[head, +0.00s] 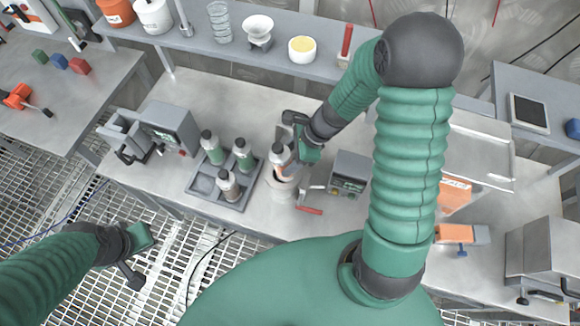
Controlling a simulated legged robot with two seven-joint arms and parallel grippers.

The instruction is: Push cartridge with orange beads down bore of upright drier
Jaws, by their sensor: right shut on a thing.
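The cartridge with orange beads (283,163), a clear tube with a dark cap, stands about upright at the mouth of the drier (285,186). The drier is a pale round body on the bench. My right gripper (290,150) is shut on the cartridge near its upper part. The cartridge's lower end is hidden by the drier's rim, so how deep it sits cannot be told. My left gripper (138,258) is open and empty, over the floor grating at the lower left, far from the drier.
A grey tray (198,186) left of the drier holds two green-filled cartridges (243,156) and a brownish one (229,186). A shelf (270,62) runs behind.

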